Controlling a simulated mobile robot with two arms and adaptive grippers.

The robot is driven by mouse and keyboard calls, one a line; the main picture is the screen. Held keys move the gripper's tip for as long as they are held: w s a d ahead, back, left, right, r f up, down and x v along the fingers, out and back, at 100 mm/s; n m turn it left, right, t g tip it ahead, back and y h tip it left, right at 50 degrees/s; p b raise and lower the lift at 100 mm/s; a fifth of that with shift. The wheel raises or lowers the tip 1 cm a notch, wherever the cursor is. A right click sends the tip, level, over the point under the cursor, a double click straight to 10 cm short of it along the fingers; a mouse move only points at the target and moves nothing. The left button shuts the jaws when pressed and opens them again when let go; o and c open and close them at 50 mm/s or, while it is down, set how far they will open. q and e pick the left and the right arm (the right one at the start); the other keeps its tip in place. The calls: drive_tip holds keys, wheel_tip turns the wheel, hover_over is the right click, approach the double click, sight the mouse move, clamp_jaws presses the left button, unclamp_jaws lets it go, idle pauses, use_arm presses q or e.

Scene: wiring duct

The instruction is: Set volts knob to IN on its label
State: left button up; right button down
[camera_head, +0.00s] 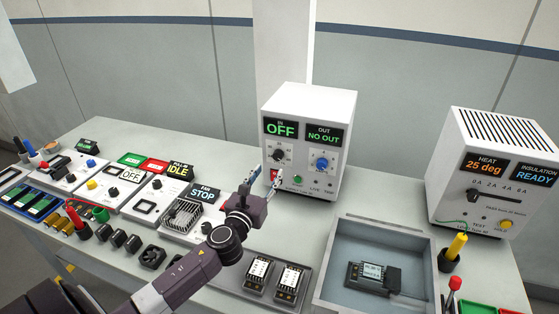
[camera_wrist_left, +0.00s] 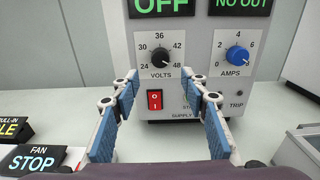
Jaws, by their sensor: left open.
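The black volts knob (camera_head: 278,155) is on the front of the white supply box (camera_head: 312,105), below the display that reads IN and OFF. In the left wrist view the volts knob (camera_wrist_left: 160,57) has a scale from 24 through 36 to 48 and a VOLTS label under it. Its pointer seems to face lower left, near 24, but is small. My left gripper (camera_head: 264,178) is open and empty in front of the box's lower left. In the left wrist view its blue-padded fingers (camera_wrist_left: 160,98) stand apart below the knob, not touching it. My right gripper is not in view.
A red rocker switch (camera_wrist_left: 155,100) lies just below the volts knob, between the fingers in view. A blue amps knob (camera_wrist_left: 237,57) is to the right. A FAN STOP sign (camera_head: 203,195) and bench parts stand left; a grey tray (camera_head: 335,262) lies right.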

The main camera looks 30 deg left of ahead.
sight(277, 158)
use_arm(q)
drive_tip(key=w, duration=0.2)
drive_tip(key=r, duration=0.1)
drive_tip(key=shift+w+a+p, duration=0.35)
drive_tip(key=shift+w, duration=0.05)
drive_tip(key=x, duration=0.2)
drive_tip(key=shift+w+f, duration=0.2)
drive_tip(key=shift+w, duration=0.15)
drive_tip(key=shift+w+a, duration=0.15)
drive_tip(key=shift+w, duration=0.55)
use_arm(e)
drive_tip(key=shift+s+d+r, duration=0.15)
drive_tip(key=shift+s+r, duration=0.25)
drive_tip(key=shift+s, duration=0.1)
